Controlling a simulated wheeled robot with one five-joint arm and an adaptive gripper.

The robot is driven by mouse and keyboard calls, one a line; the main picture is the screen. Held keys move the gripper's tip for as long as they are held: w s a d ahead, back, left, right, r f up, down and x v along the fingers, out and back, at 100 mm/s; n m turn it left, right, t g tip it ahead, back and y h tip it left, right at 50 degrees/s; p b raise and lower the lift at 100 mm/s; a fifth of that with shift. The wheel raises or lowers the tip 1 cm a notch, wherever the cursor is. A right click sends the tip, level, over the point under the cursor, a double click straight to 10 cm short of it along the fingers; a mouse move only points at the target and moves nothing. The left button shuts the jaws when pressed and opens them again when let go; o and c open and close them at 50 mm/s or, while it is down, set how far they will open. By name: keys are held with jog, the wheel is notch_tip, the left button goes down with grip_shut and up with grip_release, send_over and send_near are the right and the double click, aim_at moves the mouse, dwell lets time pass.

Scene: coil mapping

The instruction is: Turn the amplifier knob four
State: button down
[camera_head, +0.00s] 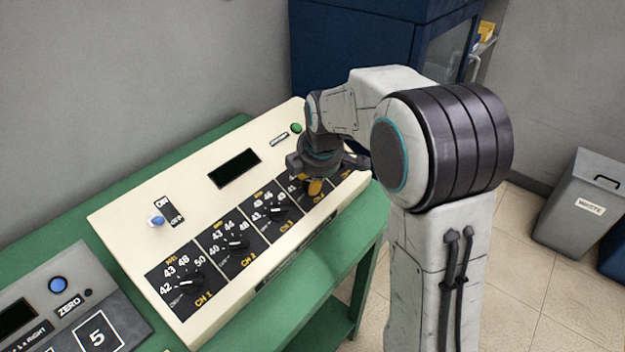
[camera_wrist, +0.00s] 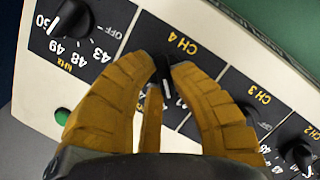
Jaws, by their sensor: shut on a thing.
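The cream amplifier panel (camera_head: 125,220) slopes on a green table, with a row of black dials. My gripper (camera_head: 315,187) is over the far right part of this row and hides much of the dial there. In the wrist view my gripper's yellow fingers (camera_wrist: 166,66) are closed around the small black CH 4 knob (camera_wrist: 165,78), beside the yellow CH 4 label. A white pointer line shows on the knob between the fingertips. The fingers cover most of the CH 4 scale, so its reading cannot be told.
The CH 1 knob (camera_head: 183,283), CH 2 knob (camera_head: 236,242) and CH 3 knob (camera_head: 278,209) stand to the left. Another black knob (camera_wrist: 70,18) is at the other side. A green button (camera_head: 296,128) and dark display (camera_head: 234,168) sit higher. A grey bin (camera_head: 575,210) stands right.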

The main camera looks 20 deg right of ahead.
jog(key=shift+s+f, duration=0.1)
jog(key=shift+f, duration=0.15)
jog(key=c, duration=1.1)
grip_release()
jog(key=shift+r, duration=0.1)
jog(key=shift+r, duration=0.1)
jog(key=v, duration=1.1)
jog(key=shift+r, duration=0.4)
jog(key=shift+s, duration=0.1)
